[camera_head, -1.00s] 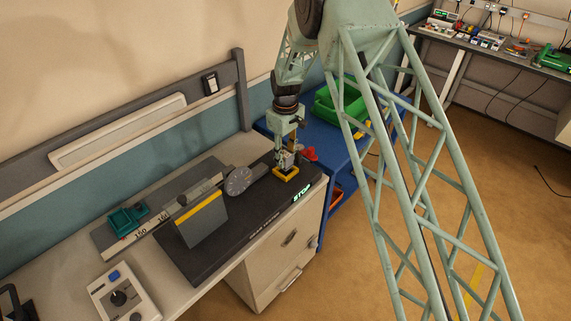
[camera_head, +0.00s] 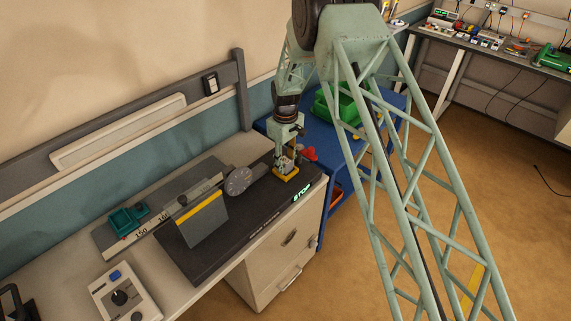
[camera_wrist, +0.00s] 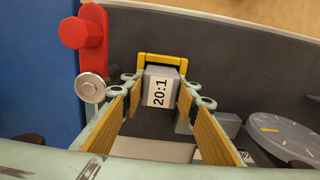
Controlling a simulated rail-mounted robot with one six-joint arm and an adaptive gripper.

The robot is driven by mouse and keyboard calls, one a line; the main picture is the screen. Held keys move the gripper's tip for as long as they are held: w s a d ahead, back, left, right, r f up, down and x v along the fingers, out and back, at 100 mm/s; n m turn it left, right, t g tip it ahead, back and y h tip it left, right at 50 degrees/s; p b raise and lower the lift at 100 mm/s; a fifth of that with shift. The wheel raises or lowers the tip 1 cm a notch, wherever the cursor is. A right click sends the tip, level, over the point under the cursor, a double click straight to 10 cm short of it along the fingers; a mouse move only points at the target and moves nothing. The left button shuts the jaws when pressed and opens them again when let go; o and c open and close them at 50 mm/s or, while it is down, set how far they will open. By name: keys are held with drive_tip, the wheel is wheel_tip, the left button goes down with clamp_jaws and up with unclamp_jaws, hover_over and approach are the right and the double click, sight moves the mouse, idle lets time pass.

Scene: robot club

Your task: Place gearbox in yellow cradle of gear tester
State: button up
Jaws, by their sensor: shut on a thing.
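The yellow cradle (camera_wrist: 163,60) shows as a frame just behind the gearbox in the wrist view. In the head view my gripper (camera_head: 286,160) points down at the yellow cradle (camera_head: 287,177), at the right end of the dark gear tester base (camera_head: 190,262). The gearbox is low at the cradle; whether it rests fully inside is hard to tell.
A round dial (camera_head: 239,180) stands left of the cradle, and a red lever (camera_wrist: 86,32) on the other side. A slanted grey panel with a yellow stripe (camera_head: 201,215) stands further left. A blue cart with a green bin (camera_head: 341,106) adjoins the bench.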

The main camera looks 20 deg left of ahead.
sight(286, 160)
drive_tip(key=shift+f, duration=0.1)
drive_tip(key=o, duration=1)
drive_tip(key=shift+r, duration=0.2)
drive_tip(key=shift+r+b, duration=0.45)
drive_tip(key=shift+r, duration=5.5)
drive_tip(key=shift+r, duration=0.1)
